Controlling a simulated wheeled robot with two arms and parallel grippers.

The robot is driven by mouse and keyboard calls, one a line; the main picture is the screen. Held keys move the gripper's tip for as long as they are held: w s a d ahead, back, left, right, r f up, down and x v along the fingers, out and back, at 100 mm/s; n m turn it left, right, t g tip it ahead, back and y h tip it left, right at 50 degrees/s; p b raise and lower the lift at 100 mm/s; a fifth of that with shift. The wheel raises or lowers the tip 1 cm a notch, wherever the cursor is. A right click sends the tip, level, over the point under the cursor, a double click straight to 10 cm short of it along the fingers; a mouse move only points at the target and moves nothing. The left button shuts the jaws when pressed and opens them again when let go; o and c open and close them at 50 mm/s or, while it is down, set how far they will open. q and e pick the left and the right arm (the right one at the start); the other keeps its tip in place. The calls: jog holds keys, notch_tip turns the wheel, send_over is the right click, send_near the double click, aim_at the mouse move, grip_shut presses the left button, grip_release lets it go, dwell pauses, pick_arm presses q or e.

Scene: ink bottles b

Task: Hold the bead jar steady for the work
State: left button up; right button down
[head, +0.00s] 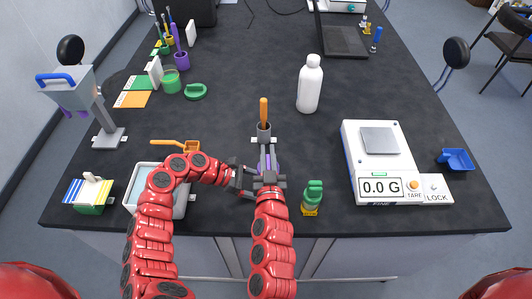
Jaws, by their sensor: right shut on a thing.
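My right gripper (268,167) is at the front middle of the table, shut on a small, slim thing with purple on it. The jaws hide most of that thing, and I cannot tell if it is part of a jar. My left gripper (241,182) is just left of it, very close. Whether its jaws are open is unclear. A small grey cup (264,132) with an orange-handled tool stands just beyond the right gripper. A green jar (172,83) stands at the back left, a green lid (196,91) beside it. I cannot tell which thing is the bead jar.
A white bottle (309,85) stands right of the cup. A scale (382,175) reading 0.0 G is at the right, with a blue scoop (455,159) beyond. A green bottle (312,195) stands right of my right gripper. A light grey tray (133,190) lies behind my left arm.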

jog(key=c, duration=0.8)
grip_release()
jog(key=s, duration=0.5)
jog(key=shift+s, duration=0.4)
jog(key=shift+s+d, duration=0.2)
jog(key=shift+s, duration=0.6)
jog(key=shift+o, duration=0.2)
